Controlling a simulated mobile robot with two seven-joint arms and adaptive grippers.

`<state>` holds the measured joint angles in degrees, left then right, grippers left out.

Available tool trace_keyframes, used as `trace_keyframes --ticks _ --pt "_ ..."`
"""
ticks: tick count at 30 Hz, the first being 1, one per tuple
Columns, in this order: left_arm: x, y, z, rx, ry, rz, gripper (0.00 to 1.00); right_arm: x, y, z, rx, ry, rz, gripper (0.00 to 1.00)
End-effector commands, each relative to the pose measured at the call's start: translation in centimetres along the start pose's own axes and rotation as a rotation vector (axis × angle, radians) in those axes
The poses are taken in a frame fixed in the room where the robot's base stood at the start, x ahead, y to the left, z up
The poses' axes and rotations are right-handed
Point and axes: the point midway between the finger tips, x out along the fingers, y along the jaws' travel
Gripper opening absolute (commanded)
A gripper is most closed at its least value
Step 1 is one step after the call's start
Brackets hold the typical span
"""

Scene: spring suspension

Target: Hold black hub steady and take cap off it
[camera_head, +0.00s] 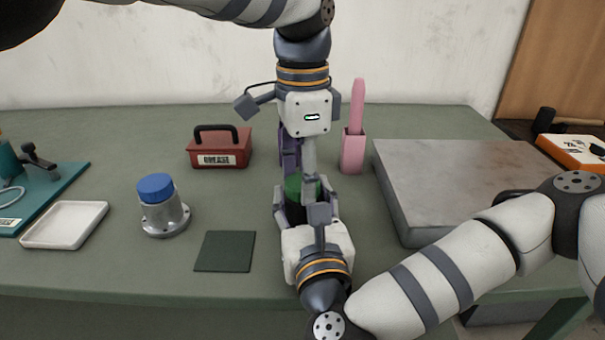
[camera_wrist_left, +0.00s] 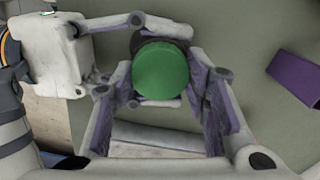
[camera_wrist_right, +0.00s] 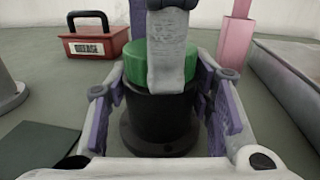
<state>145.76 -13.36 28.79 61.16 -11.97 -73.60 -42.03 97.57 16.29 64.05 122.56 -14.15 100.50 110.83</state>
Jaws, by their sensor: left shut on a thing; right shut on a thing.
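The black hub (camera_wrist_right: 160,118) is upright on the bench, its wide round base flat on the top. The green cap (camera_wrist_right: 138,65) sits on top of the hub, with no visible gap; it also shows from above in the left wrist view (camera_wrist_left: 162,71). My left gripper (camera_head: 306,180) comes down from above and is shut on the cap, one finger crossing in front of it. My right gripper (camera_head: 300,212) reaches in from the front, low, and is shut on the hub's body. In the head view, fingers hide much of the hub and cap.
A grey flanged part with a blue cap (camera_head: 157,200), a dark square mat (camera_head: 225,251), a white tray (camera_head: 64,225) and a red toolbox (camera_head: 219,149) are at left. A pink holder (camera_head: 353,152) stands behind right. A grey slab (camera_head: 440,170) fills the right.

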Motion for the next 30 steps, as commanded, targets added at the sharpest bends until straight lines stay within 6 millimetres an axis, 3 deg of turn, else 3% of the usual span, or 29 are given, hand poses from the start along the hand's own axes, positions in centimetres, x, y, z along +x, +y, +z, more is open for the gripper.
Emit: trace_keyframes --ticks 5,13,14,16,25,30 --pt "0.0 0.1 0.0 -0.291 -0.001 0.001 0.09 0.0 0.0 0.0 0.000 0.001 -0.001 0.00" --pt "0.0 0.1 -0.1 -0.317 0.000 0.002 0.09 0.0 0.0 0.0 0.000 0.001 -0.001 0.00" --pt "0.0 0.1 -0.1 -0.316 0.000 0.002 0.47 0.0 0.0 0.0 0.000 0.001 -0.001 0.00" --pt "0.0 0.1 -0.1 -0.316 0.000 0.002 0.62 0.0 0.0 0.0 0.000 0.001 0.000 0.00" --pt "-0.1 0.0 0.0 -0.315 0.000 0.000 0.62 0.0 0.0 0.0 0.000 0.001 0.000 0.00" --pt "-2.9 -0.1 -0.1 -0.314 0.003 -0.003 0.62 0.0 0.0 0.0 0.000 0.001 0.000 0.00"
